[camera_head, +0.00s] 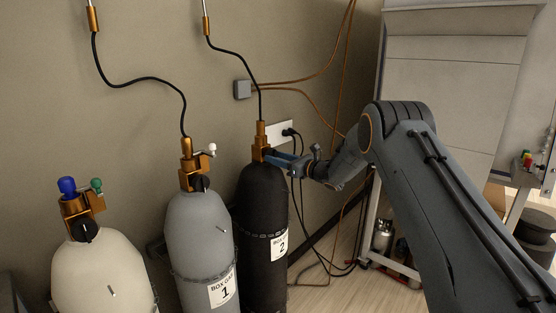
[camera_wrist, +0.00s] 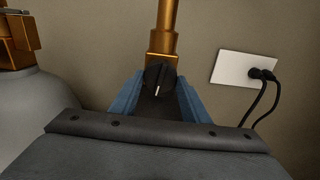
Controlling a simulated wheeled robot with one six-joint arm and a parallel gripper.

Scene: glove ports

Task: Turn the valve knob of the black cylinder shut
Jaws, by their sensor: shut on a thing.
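The black cylinder (camera_head: 262,225) stands against the wall, marked with a label reading 2. A brass valve with a hose sits on its top. Its valve knob (camera_wrist: 157,76) is black and round with a white mark, and shows in the wrist view below the brass stem (camera_wrist: 165,30). My gripper (camera_head: 272,156) reaches in from the right at the valve. In the wrist view its blue fingers stand on both sides of the knob, shut on it. The white mark points down, toward my wrist. The head view hides the knob behind my fingers.
A grey cylinder (camera_head: 197,235) labelled 1 stands close on the left, and a cream cylinder (camera_head: 97,270) with blue and green knobs stands beyond it. A wall outlet (camera_wrist: 245,70) with plugged black cords is right of the valve. A metal frame stands behind my arm.

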